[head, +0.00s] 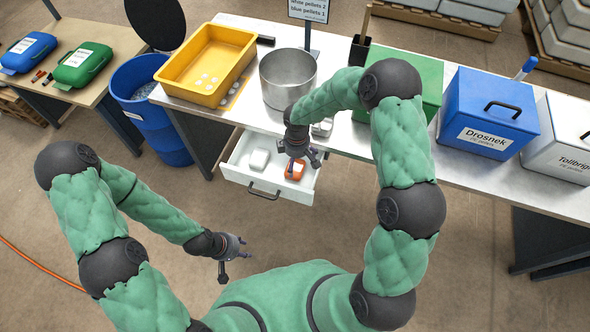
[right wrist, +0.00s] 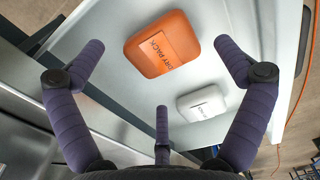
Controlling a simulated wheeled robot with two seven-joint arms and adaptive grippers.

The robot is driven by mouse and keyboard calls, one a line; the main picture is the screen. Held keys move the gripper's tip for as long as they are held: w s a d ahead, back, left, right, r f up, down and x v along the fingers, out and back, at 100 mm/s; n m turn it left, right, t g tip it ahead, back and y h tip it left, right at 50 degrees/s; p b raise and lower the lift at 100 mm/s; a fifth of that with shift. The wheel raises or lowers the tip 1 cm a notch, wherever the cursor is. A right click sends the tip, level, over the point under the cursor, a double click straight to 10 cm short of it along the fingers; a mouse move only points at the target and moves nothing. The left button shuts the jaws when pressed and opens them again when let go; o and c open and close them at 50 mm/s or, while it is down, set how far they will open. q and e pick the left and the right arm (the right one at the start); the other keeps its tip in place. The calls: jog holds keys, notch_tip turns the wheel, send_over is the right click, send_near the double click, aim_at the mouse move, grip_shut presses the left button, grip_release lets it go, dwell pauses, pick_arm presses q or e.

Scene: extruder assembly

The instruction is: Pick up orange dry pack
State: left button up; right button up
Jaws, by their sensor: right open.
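The orange dry pack (head: 295,169) lies in the open white drawer (head: 236,172) under the table, towards its right side. In the right wrist view the pack (right wrist: 162,45) shows its "DRY PACK" label. My right gripper (head: 297,152) is over the drawer, just above the pack; in the right wrist view its fingers (right wrist: 160,65) are spread wide with nothing between them, and the pack appears beyond them, apart from them. My left gripper (head: 238,258) is low over the floor at the front, away from the drawer; its fingers appear apart and empty.
On the table (head: 340,137) stand a yellow tray (head: 196,93), a metal pot (head: 281,92) and a blue box (head: 487,100). A blue barrel (head: 158,132) stands left.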

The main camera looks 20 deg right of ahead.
aim_at(296, 167)
notch_tip(296, 167, down, 4)
jog(key=shift+w+a+f+b, duration=0.1)
jog(key=shift+w+f+b, duration=0.1)
jog(key=shift+b, duration=0.7)
jog(key=shift+s, duration=0.1)
jog(key=c, duration=1.3)
jog(key=shift+r, duration=0.1)
